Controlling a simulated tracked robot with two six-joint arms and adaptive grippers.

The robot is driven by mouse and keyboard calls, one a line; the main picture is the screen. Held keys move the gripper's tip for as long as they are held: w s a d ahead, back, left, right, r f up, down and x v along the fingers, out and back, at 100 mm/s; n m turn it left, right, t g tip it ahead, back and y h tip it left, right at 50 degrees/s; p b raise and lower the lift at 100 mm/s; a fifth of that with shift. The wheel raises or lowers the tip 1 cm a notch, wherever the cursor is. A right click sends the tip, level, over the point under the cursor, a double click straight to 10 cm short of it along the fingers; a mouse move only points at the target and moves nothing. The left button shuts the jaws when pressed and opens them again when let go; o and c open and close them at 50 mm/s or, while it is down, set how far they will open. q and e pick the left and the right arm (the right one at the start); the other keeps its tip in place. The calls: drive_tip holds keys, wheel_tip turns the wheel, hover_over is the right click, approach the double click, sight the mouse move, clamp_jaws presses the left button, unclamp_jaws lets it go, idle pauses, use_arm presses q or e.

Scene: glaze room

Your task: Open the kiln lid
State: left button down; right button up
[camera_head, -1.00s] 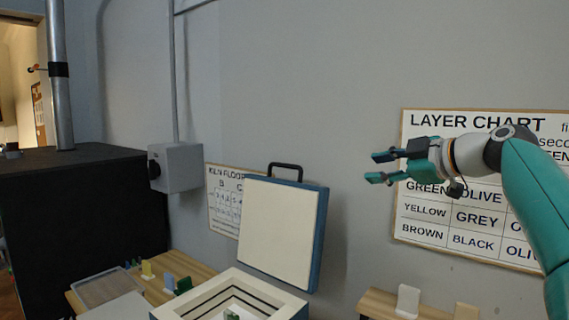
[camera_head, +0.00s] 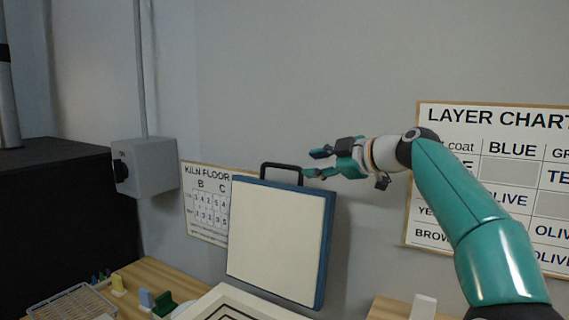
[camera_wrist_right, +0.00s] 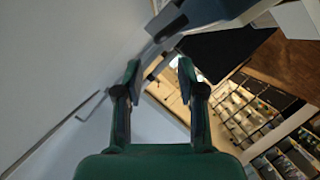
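The kiln lid (camera_head: 277,235) stands raised, nearly upright, with a cream inner face and a blue edge. Its black handle (camera_head: 282,167) is at the top. The kiln body (camera_head: 240,303) shows below at the bottom edge, its square pale rim partly cut off. My right gripper (camera_head: 316,163) is open and empty, just right of the handle in the head view. My left gripper is not in view.
A grey switch box (camera_head: 150,168) is on the wall at left, beside a black block (camera_head: 60,230). A wooden table (camera_head: 150,272) holds small coloured pieces and a wire tray (camera_head: 75,305). A layer chart (camera_head: 505,170) and a kiln floor chart (camera_head: 205,200) hang on the wall.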

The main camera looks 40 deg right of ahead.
sight(290, 166)
drive_tip(key=p+x, duration=0.3)
drive_tip(key=x, duration=0.6)
drive_tip(key=shift+w+r, duration=0.1)
drive_tip(key=shift+w, duration=0.15)
drive_tip(key=shift+w+f+p, duration=0.25)
drive_tip(key=shift+w+p, duration=0.15)
drive_tip(key=shift+w, duration=0.05)
clamp_jaws()
